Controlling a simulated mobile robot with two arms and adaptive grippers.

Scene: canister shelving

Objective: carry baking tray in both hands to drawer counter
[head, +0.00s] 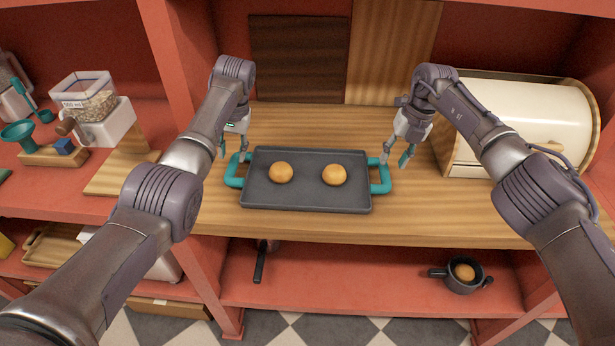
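The baking tray (306,199) is dark grey with a teal handle at each end. It lies flat on a wooden counter (300,228) and carries two round golden buns, a left one (281,172) and a right one (335,175). My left gripper (233,154) is open at the tray's left handle (235,172), its fingers just above and behind it. My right gripper (395,160) is open near the right handle (383,177), fingers pointing down. I cannot tell whether either touches its handle. Which surface is the drawer counter is not clear.
A cream bread box (520,110) stands right of the tray. A dispenser (95,105) and a teal funnel (20,133) stand on the left shelf, beyond a red upright. A dark pot (462,276) holding a bun sits on the shelf below. Wooden boards lean behind.

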